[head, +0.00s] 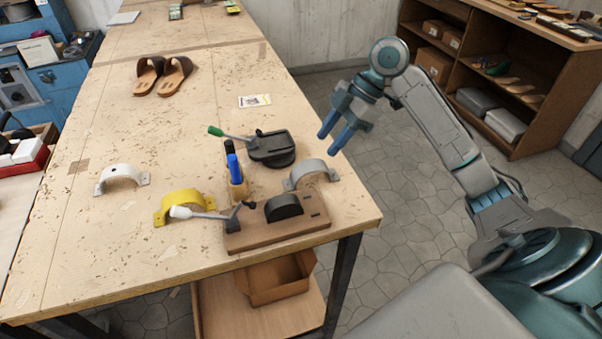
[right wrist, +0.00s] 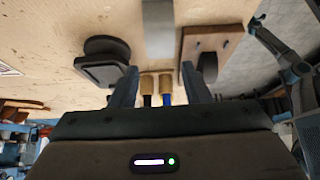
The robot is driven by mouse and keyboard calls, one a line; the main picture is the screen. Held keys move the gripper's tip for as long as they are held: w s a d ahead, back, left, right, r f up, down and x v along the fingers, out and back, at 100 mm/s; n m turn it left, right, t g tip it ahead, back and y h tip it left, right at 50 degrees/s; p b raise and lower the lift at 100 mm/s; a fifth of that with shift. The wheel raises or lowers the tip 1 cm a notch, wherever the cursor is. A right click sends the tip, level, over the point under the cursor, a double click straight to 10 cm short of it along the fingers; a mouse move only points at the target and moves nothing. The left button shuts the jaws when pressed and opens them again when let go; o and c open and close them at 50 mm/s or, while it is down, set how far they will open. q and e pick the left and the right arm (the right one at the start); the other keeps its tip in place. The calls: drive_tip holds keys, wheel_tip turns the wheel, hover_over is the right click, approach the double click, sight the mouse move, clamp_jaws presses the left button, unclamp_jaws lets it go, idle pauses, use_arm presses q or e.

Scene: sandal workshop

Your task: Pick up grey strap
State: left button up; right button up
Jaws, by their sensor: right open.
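The grey strap (head: 311,174) is a smooth arch with flat, holed feet. It stands on the workbench near its right edge, behind the wooden fixture. In the right wrist view the grey strap (right wrist: 158,30) lies ahead, between the finger directions. My right gripper (head: 330,143) is open and empty, above and beyond the bench's right edge, apart from the strap; its spread fingers show in the right wrist view (right wrist: 162,82). Grey arm parts at the right of that view look like my left arm; its fingers are too small to read.
A wooden fixture (head: 278,232) with a white-knobbed lever and a dark green-handled device (head: 272,150) flank the strap. Upright tools (head: 236,170) stand left of it. A yellow strap (head: 181,204) and white strap (head: 121,175) lie further left. Sandals (head: 161,77) sit further back.

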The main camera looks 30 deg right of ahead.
sight(312, 165)
drive_tip(key=shift+d+x, duration=0.25)
drive_tip(key=shift+x, duration=0.95)
drive_tip(key=shift+a+f, duration=0.15)
drive_tip(key=shift+f, duration=0.3)
drive_tip(key=p+x, duration=0.2)
drive_tip(key=x, duration=0.2)
drive_tip(key=shift+a+f, duration=0.15)
drive_tip(key=shift+a, duration=0.25)
drive_tip(key=shift+w+a+f, duration=0.1)
drive_tip(key=shift+a+f, duration=0.05)
drive_tip(key=shift+f, duration=0.1)
use_arm(q)
drive_tip(key=shift+s+d+r, duration=0.25)
drive_tip(key=shift+d+r, duration=0.1)
drive_tip(key=shift+r, duration=0.15)
drive_tip(key=shift+s+d+r, duration=0.25)
drive_tip(key=shift+d+r, duration=0.05)
drive_tip(key=shift+r, duration=0.2)
use_arm(e)
drive_tip(key=shift+f, duration=0.1)
use_arm(q)
drive_tip(key=shift+d, duration=0.1)
drive_tip(key=shift+d, duration=0.2)
use_arm(e)
drive_tip(key=c, duration=0.6)
